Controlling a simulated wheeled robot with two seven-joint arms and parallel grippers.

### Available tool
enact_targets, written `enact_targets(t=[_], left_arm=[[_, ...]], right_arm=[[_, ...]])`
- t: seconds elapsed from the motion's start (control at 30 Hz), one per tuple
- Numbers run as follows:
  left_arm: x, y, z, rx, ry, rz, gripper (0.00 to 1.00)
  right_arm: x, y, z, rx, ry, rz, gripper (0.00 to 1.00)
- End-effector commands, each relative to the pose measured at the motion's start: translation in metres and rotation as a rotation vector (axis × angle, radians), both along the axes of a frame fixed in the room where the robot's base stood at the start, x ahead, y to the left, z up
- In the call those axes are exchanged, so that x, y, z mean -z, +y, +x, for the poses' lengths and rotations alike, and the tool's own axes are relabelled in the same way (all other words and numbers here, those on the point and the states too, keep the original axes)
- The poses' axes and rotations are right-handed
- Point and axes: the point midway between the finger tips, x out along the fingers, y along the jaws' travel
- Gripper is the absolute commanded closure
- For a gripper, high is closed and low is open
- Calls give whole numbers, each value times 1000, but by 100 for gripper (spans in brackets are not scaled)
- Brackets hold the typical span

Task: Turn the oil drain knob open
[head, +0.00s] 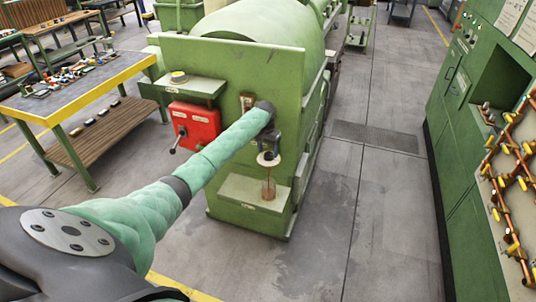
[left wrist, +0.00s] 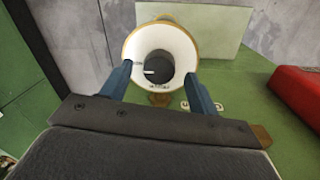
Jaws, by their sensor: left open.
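The oil drain knob (left wrist: 159,66) is a dark round knob inside a white, brass-rimmed round dial in the left wrist view. Small markings sit on the dial face beside it. In the head view the white dial (head: 268,159) shows at the end of my left arm, on the front of the green machine. My left gripper (head: 267,146) is open. In the left wrist view its two blue fingers (left wrist: 159,75) reach to either side of the dial's lower half, with the knob between them. Whether they touch it I cannot tell. My right gripper is not in view.
A green ledge (head: 240,205) with a brownish vessel (head: 269,189) is below the dial. A red box (head: 194,127) with a lever is mounted to the left; its red side also shows in the left wrist view (left wrist: 304,92). A workbench stands left. The floor at right is clear.

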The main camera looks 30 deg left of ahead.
Motion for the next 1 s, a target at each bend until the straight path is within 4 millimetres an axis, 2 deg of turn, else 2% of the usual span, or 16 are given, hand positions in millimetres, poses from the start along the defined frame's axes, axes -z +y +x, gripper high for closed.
enact_targets(t=[0.03, 0.23, 0.3, 0.4, 0.6, 1.0], left_arm=[[-4, 1, 0, 1, -4, 1, 40], [-37, 3, 0, 0, -3, 1, 40], [-45, 4, 1, 0, -3, 1, 40], [-53, 4, 0, 0, -2, 1, 40], [-60, 5, 0, -1, -1, 1, 40], [-61, 4, 0, -1, -1, 1, 40]], right_arm=[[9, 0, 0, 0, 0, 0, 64], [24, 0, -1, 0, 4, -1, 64], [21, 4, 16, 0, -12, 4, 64], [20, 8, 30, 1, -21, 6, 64], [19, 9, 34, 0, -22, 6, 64], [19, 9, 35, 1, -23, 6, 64]])
